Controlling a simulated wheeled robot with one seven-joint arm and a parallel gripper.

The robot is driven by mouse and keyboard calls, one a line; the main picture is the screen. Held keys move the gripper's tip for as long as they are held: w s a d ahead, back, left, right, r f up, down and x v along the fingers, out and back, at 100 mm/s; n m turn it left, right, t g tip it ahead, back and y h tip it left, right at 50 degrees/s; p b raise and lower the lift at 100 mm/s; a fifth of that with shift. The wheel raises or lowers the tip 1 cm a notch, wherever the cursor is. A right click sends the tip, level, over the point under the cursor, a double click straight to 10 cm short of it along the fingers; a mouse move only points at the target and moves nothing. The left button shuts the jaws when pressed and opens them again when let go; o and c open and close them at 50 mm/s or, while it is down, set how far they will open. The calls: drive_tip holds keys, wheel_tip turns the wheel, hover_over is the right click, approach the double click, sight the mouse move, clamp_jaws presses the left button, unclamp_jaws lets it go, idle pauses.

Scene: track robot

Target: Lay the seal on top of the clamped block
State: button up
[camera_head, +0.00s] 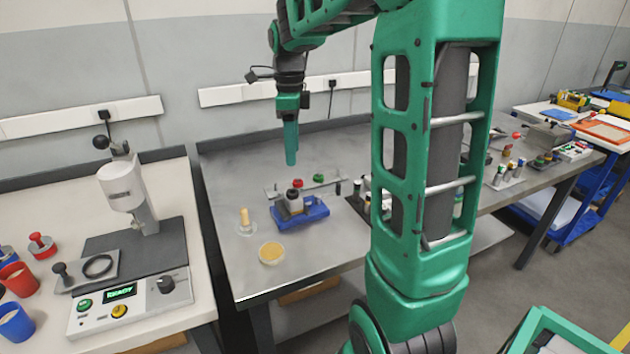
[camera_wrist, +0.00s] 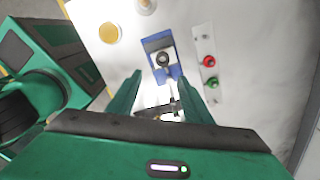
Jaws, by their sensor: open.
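My gripper (camera_head: 291,158) is open and points down, well above the middle table. In the wrist view its two green fingers (camera_wrist: 163,88) stand apart. A blue vise (camera_head: 313,215) below holds a grey block (camera_head: 295,205) with a dark top. The vise (camera_wrist: 151,43) and block (camera_wrist: 162,58) also show ahead of the fingers in the wrist view, with a dark round shape on the block. I cannot tell whether that shape is a seal or part of the block. A black ring (camera_head: 98,257), possibly the seal, lies on a grey plate at the left bench.
A shallow yellow dish (camera_head: 271,259) and a yellow peg on a clear saucer (camera_head: 246,229) stand left of the vise. A strip with red and green knobs (camera_wrist: 210,75) lies behind it. A press (camera_head: 123,188) stands on the left bench.

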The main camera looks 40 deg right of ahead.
drive_tip(key=s+a+f+n, duration=0.1)
drive_tip(key=s+f+n, duration=0.2)
drive_tip(key=s+n, duration=0.7)
drive_tip(key=s+a+f+n, duration=0.1)
drive_tip(key=s+f+n, duration=0.3)
drive_tip(key=s+n, duration=0.6)
drive_tip(key=s, duration=0.8)
drive_tip(key=shift+a+f, duration=0.15)
drive_tip(key=shift+a, duration=0.2)
